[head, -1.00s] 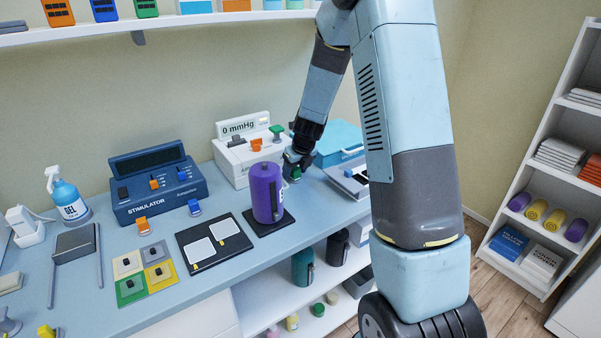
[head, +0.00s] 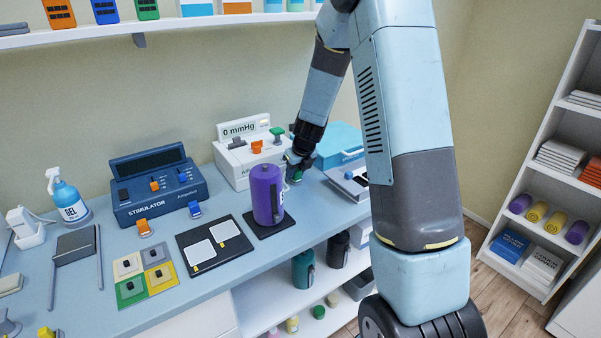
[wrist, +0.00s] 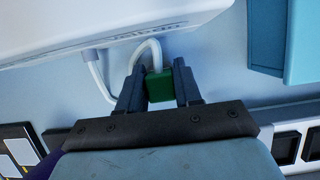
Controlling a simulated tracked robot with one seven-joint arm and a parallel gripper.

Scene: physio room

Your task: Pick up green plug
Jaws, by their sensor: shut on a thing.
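The green plug (wrist: 159,86) sits between the two fingers of my gripper (wrist: 160,92) in the wrist view, and the fingers are shut on it. A pale cable loops from the plug toward the white unit. In the head view the green plug (head: 297,175) shows as a small green patch at my gripper (head: 295,172), low over the counter, just right of the purple bottle. Whether the plug touches the counter cannot be told. Another green piece (head: 277,131) stands on top of the white pressure unit (head: 243,157).
The purple bottle (head: 266,194) stands close on the left of my gripper. The blue box (head: 338,145) and a grey-white device (head: 350,184) are close on the right. A blue stimulator (head: 158,186) with orange and blue plugs stands further left on the counter.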

